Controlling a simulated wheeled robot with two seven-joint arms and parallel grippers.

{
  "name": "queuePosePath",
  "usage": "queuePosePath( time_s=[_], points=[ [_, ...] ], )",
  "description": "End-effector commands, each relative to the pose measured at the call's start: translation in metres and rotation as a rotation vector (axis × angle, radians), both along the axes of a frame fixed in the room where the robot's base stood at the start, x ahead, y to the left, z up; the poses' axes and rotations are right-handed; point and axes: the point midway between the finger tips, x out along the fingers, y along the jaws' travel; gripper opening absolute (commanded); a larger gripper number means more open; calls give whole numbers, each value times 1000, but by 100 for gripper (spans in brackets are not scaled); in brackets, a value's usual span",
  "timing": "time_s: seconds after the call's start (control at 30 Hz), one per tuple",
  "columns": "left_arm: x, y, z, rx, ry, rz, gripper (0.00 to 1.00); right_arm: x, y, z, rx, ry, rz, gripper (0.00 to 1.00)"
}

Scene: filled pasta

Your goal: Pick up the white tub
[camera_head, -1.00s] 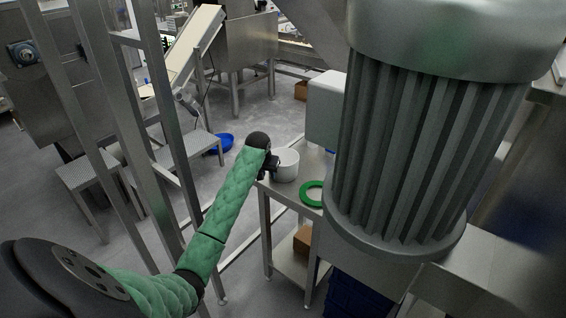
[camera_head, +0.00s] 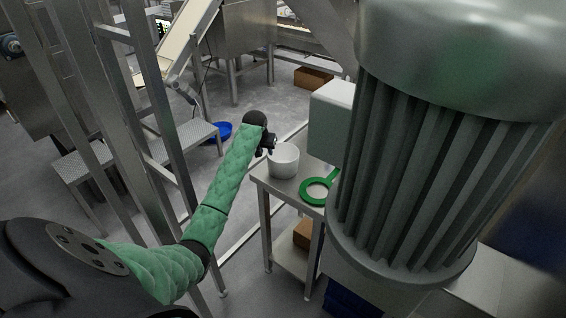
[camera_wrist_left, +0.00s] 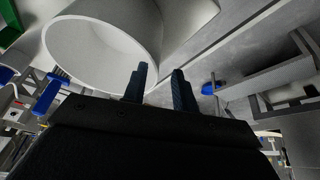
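The white tub (camera_head: 284,165) stands upright on the corner of a small steel table in the head view. My left gripper (camera_head: 269,147) is at the tub's upper left, close to its rim. In the left wrist view the tub (camera_wrist_left: 88,45) fills the upper left with its round opening showing. There the two dark fingers of my left gripper (camera_wrist_left: 160,74) are apart with a gap between them. One finger overlaps the tub's opening and the other lies just right of its wall. I cannot tell whether they touch the tub. My right gripper is not in view.
A green ring-shaped thing (camera_head: 317,191) lies on the steel table (camera_head: 283,188) beside the tub. A large ribbed metal motor (camera_head: 410,180) blocks the right side. Steel posts (camera_head: 150,100) stand left of my arm. A cardboard box (camera_head: 302,235) sits on the table's lower shelf.

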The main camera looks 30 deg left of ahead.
Motion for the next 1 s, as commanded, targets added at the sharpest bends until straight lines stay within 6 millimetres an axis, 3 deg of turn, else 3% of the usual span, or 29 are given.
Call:
queuePosePath(
  time_s=[0.2, 0.4, 0.8, 0.93, 1.0],
  points=[
    [10, -2, -11, -2, 3, 2, 28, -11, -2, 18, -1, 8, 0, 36],
    [20, -3, -33, -2, 3, 2, 28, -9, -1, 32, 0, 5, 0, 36],
    [25, -2, -46, 1, 0, 0, 28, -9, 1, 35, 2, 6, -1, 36],
    [24, -2, -46, 1, 0, 0, 4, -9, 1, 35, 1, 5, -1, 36],
    [24, -2, -46, 1, 0, 0, 0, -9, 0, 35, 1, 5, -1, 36]
  ],
)
